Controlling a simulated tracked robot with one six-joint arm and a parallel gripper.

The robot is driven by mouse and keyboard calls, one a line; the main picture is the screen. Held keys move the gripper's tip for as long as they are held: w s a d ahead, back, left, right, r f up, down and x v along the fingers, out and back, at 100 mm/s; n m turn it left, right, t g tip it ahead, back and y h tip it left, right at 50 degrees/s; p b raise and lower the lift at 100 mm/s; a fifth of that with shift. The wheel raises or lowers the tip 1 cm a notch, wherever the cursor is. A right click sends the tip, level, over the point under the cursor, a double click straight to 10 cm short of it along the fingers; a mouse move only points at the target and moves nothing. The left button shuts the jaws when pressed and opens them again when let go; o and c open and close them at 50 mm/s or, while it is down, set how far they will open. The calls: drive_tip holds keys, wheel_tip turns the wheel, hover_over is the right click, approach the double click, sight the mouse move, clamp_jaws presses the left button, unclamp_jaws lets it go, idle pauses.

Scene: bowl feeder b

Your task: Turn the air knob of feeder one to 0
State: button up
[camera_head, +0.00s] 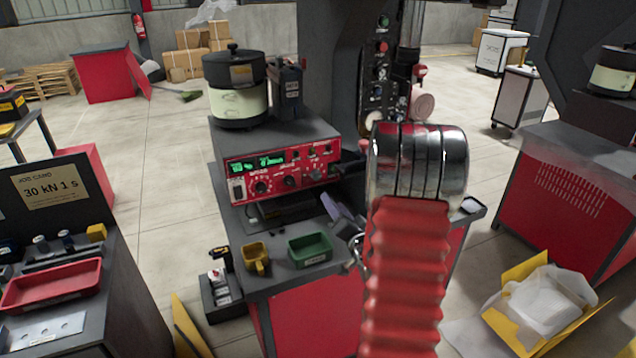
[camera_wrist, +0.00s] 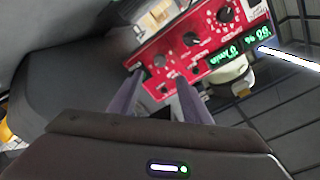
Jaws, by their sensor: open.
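The red control panel (camera_head: 278,172) is on the front of a dark box on the bench, with green lit displays (camera_head: 258,163) and several black knobs. In the wrist view the panel (camera_wrist: 178,62) appears rotated, with one larger knob (camera_wrist: 225,14) and another knob (camera_wrist: 190,40). The labels are too small to read, so I cannot tell which knob is for air or where it points. In the head view my gripper (camera_head: 336,204) is right of the panel, partly hidden by my arm.
A cream and black bowl unit (camera_head: 237,100) stands on the control box. A yellow cup (camera_head: 255,257) and a green tray (camera_head: 310,249) sit at the bench front. A dark column with buttons (camera_head: 383,50) rises behind. A red tray (camera_head: 52,285) lies at left.

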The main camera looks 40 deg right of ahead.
sight(316, 178)
idle(0.3)
drive_tip(key=x, duration=1.4)
drive_tip(key=shift+s, duration=0.1)
drive_tip(key=c, duration=1)
